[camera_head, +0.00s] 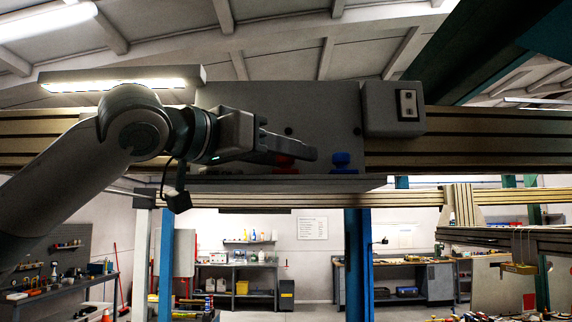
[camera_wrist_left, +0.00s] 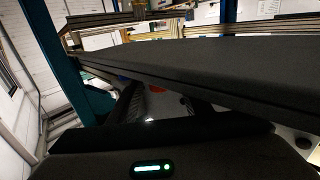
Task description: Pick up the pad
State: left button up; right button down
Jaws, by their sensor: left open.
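A red knob-like piece (camera_head: 284,160) and a blue knob-like piece (camera_head: 342,160) stand on the narrow grey ledge (camera_head: 270,184) of the gantry carriage. I cannot tell which thing is the pad. My left gripper (camera_head: 312,147) reaches in from the left at ledge height, open, its fingers in front of and partly hiding the red piece. The blue piece stands just right of the fingertips, apart from them. In the left wrist view a little red (camera_wrist_left: 186,103) shows between the dark fingers; a broad dark panel hides much of the scene. My right gripper is not in view.
The grey carriage plate (camera_head: 300,105) rises behind the ledge, with a switch box (camera_head: 380,112) at its right. Gantry beams (camera_head: 470,140) run across. A lamp (camera_head: 120,78) hangs above my left arm. Workbenches (camera_head: 240,275) stand far below and behind.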

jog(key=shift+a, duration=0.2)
pick_arm(q)
grip_shut()
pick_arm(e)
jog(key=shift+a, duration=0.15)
pick_arm(q)
jog(key=shift+r, duration=0.15)
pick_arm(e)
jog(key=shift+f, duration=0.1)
